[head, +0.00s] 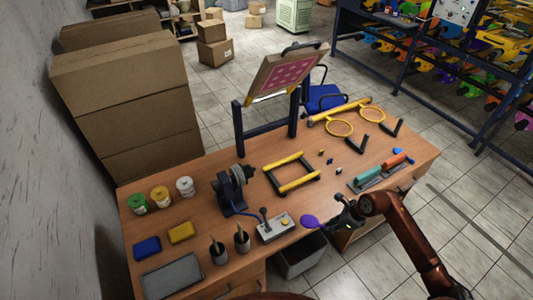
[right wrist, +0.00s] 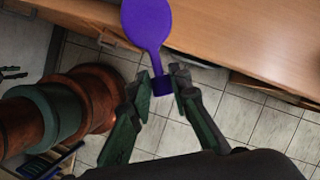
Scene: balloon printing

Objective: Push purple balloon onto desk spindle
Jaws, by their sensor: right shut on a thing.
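The purple balloon (head: 309,221) is flat with a narrow neck. It also shows in the right wrist view (right wrist: 147,22), its top cut off by the picture edge. My right gripper (head: 336,217) is shut on the balloon's neck end, and its fingertips (right wrist: 164,82) show close in the right wrist view. The balloon points away from the fingers, near the desk's front edge. The desk spindle (head: 242,178) is a dark machine with a grey round head, left of the balloon and farther back, apart from it. My left gripper is not in view.
A control box (head: 274,228) with a lever stands between balloon and spindle. Two dark cups (head: 219,252) stand left of it. A yellow-railed frame (head: 291,174) lies behind. A raised screen (head: 287,72) stands at the back. A bin (head: 299,256) sits below the front edge.

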